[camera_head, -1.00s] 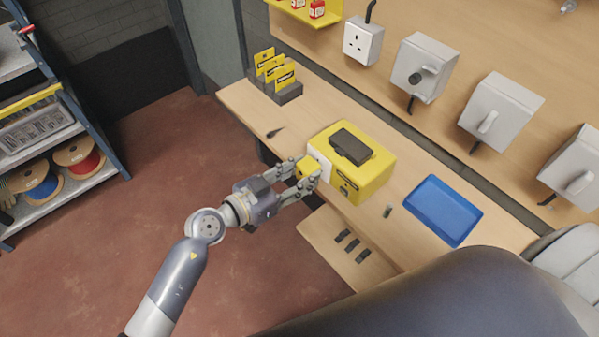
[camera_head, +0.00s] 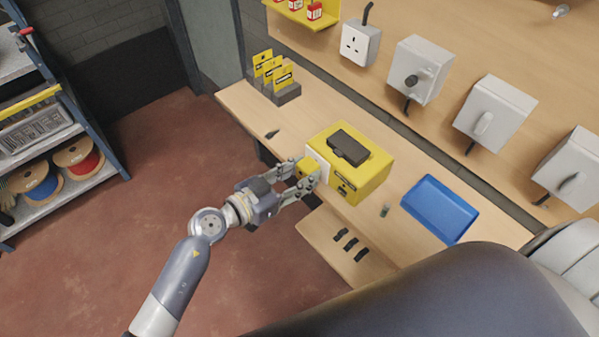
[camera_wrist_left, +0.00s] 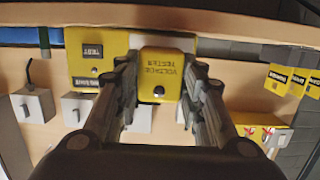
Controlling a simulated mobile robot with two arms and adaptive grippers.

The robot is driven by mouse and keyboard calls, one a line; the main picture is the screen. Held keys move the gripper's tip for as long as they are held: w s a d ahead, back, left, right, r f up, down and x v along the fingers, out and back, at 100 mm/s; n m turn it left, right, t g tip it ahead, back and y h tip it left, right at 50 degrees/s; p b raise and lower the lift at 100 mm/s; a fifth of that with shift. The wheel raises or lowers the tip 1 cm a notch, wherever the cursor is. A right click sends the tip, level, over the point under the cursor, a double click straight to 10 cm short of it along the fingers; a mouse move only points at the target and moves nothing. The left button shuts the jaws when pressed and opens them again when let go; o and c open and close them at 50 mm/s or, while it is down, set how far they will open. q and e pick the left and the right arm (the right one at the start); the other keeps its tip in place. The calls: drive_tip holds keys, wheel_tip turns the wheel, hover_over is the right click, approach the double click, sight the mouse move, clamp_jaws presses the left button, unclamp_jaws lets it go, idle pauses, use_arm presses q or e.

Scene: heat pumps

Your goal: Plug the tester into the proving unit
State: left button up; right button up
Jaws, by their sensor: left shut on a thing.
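The proving unit, a yellow box (camera_head: 368,182) with a black handle on top, stands on the bench. A white socket plate (camera_head: 318,163) is on its left side. My left gripper (camera_head: 309,174) is shut on the yellow tester (camera_head: 304,166) and holds it at the white plate. In the left wrist view the tester (camera_wrist_left: 162,75), marked "VOLTAGE TESTER", sits between the fingers (camera_wrist_left: 162,85), in front of the yellow proving unit (camera_wrist_left: 85,50). Whether its pins are in the socket is hidden. My right gripper is not in view.
A blue tray (camera_head: 440,208) and a small grey-green item (camera_head: 385,210) lie right of the unit. Yellow cards (camera_head: 275,70) stand in a holder at the bench's far left.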

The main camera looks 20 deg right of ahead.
use_arm(q)
drive_tip(key=shift+w+d+p, duration=0.1)
drive_tip(key=shift+d+p, duration=0.15)
drive_tip(key=shift+p, duration=0.05)
idle(0.6)
drive_tip(key=o, duration=0.9)
drive_tip(key=shift+d, duration=0.1)
drive_tip(key=shift+p+v, duration=0.45)
drive_tip(key=shift+v, duration=0.4)
drive_tip(key=shift+s+a+f+p, duration=0.1)
drive_tip(key=shift+s+a+p, duration=0.15)
drive_tip(key=shift+a, duration=0.4)
drive_tip(key=shift+s+a+p, duration=0.25)
drive_tip(key=shift+a+p, duration=0.05)
drive_tip(key=shift+a, duration=0.35)
drive_tip(key=shift+s+a+f+p, duration=0.1)
drive_tip(key=shift+s+a+p, duration=0.15)
drive_tip(key=shift+a, duration=0.4)
drive_tip(key=p, duration=0.2)
approach(301, 178)
drive_tip(key=shift+s+a+f, duration=0.15)
drive_tip(key=shift+s+a, duration=0.05)
drive_tip(key=shift+a, duration=0.4)
drive_tip(key=shift+s+a+f, duration=0.15)
drive_tip(key=shift+s+a, duration=0.1)
drive_tip(key=shift+a, duration=0.4)
drive_tip(key=shift+s+a+f, duration=0.1)
drive_tip(key=shift+s+a, duration=0.1)
drive_tip(key=shift+a, duration=0.4)
